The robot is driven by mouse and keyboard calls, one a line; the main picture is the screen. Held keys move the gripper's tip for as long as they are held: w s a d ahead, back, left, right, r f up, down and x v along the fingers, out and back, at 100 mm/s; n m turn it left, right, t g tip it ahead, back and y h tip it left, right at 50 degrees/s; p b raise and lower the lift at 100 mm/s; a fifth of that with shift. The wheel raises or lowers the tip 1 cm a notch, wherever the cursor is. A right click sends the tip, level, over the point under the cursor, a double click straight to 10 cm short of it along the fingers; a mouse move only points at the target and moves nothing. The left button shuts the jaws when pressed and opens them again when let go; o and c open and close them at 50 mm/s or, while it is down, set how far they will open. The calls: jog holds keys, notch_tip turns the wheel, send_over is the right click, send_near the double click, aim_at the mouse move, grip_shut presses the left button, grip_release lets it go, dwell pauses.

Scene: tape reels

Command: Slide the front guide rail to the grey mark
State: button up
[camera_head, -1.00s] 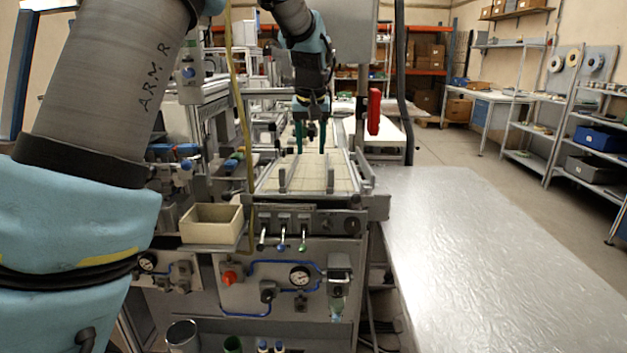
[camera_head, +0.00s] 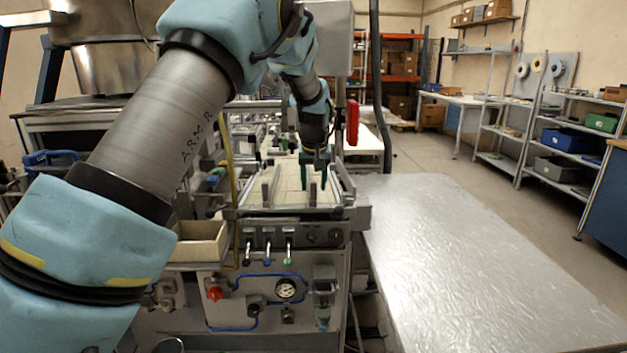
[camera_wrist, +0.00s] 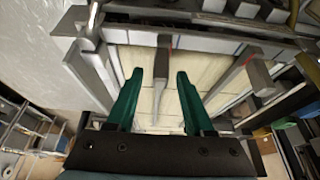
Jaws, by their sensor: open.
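The cream-topped machine bed (camera_head: 288,201) carries two grey upright guide rails, a left one (camera_head: 265,194) and a right one (camera_head: 311,192) in the head view. I cannot tell which is the front one. My gripper (camera_head: 314,180) has two green fingers and is open over the bed, around the right rail's line in the head view. In the wrist view my gripper (camera_wrist: 158,74) is open, and one grey rail (camera_wrist: 163,58) shows between its fingertips, without clear contact. Another rail (camera_wrist: 260,74) is to the right. Small red marks show by both rails; I cannot make out a grey mark.
A cream box (camera_head: 200,241) stands left of the bed. Small levers (camera_head: 267,246) line the machine's front. A bare metal table (camera_head: 470,250) fills the right side.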

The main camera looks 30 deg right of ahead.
jog(key=shift+f, duration=0.25)
grip_shut()
dwell(0.3)
jog(key=shift+d, duration=0.1)
dwell(0.8)
